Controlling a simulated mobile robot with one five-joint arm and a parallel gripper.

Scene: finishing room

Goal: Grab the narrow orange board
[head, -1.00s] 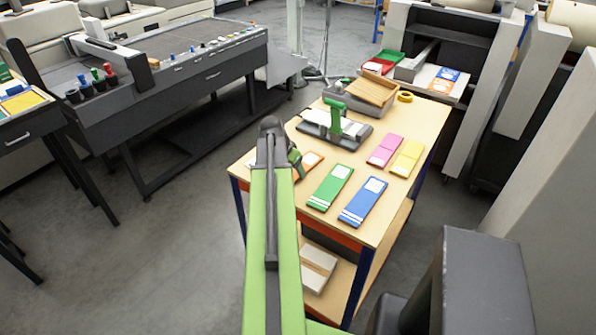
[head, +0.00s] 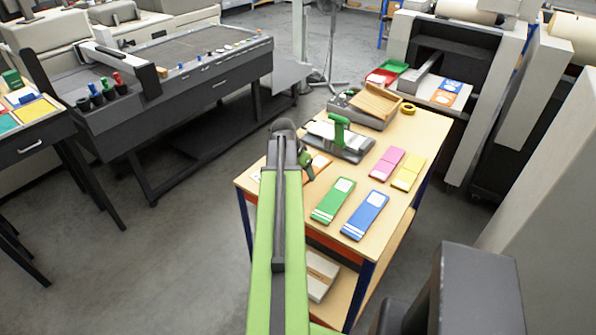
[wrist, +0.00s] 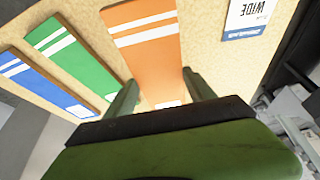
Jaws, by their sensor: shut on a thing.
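The narrow orange board (wrist: 150,52) runs away from my gripper in the wrist view, with white stripes at its far end. My gripper (wrist: 163,88) is shut on its near part, one green finger on each side. In the head view, a small part of the orange board (head: 321,164) shows beside my gripper (head: 306,166), and my arm hides the rest. I cannot tell whether the board is clear of the tabletop. The green board (head: 332,201) and the blue board (head: 365,215) lie to its right in the head view.
The wooden table (head: 395,206) also bears pink (head: 388,163) and yellow (head: 408,171) boards, a green-handled device (head: 340,135) and a tape roll (head: 408,108). A card marked WIDE (wrist: 246,18) lies beside the orange board. Open floor (head: 160,250) is at left.

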